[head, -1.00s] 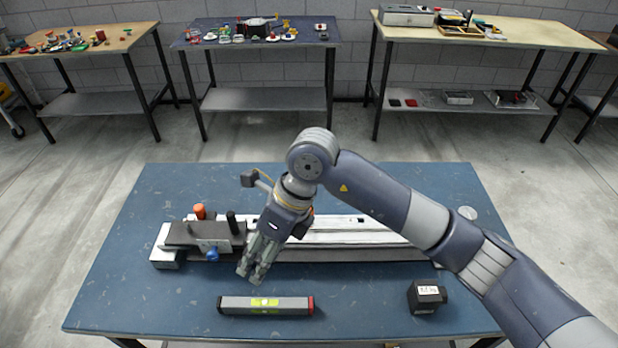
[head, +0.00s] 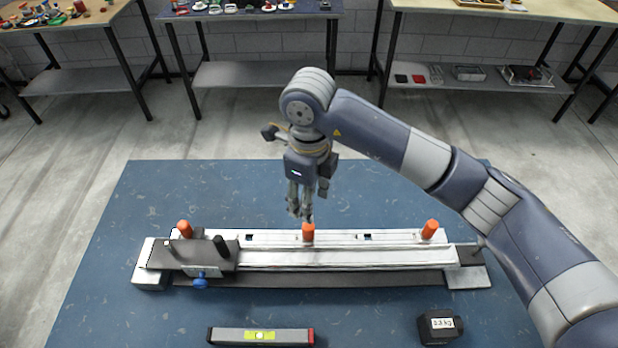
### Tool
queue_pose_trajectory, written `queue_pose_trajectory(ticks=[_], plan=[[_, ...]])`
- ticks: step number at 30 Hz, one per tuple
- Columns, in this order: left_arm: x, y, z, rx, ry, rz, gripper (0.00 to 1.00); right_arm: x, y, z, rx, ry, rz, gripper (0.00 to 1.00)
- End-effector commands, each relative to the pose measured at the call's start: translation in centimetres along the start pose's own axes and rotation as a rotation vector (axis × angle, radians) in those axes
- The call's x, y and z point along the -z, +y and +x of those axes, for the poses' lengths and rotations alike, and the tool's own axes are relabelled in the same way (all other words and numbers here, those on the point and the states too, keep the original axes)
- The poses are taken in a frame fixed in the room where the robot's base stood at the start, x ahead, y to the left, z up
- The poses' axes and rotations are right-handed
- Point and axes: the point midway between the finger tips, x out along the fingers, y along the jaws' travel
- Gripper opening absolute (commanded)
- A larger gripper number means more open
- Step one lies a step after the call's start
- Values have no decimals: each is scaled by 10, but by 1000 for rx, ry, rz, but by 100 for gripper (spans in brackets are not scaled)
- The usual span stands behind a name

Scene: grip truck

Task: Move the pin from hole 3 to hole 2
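A long rail fixture (head: 350,257) lies across the blue table. Three orange pins stand upright along its back strip: a left pin (head: 185,229), a middle pin (head: 308,233) and a right pin (head: 430,229). A dark opening (head: 250,238) shows between the left and middle pins, and another (head: 365,237) between the middle and right ones. Hole numbers are not readable. My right gripper (head: 301,214) points down at the top of the middle pin. Its fingers are close together; I cannot tell whether they touch the pin. My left gripper is not in view.
A dark carriage (head: 205,254) with a black knob (head: 221,245) and blue knob (head: 200,282) sits on the rail's left end. A spirit level (head: 262,336) and a black weight block (head: 438,326) lie in front. Workbenches stand behind.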

Motion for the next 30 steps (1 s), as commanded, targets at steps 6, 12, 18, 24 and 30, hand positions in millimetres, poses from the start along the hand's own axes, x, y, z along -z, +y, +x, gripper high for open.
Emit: queue_pose_trajectory(ticks=[6, 12, 18, 24, 30], plan=[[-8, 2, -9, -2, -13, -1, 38, 1, 1, 24, -4, 4, 0, 46], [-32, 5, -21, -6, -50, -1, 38, 1, 2, 61, -6, 4, 2, 46], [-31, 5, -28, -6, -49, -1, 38, 1, 1, 91, -4, 3, 1, 46], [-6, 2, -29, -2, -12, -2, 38, 1, 1, 105, -2, 2, 1, 46], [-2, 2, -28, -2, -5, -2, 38, 0, 0, 108, -1, 1, 0, 46]])
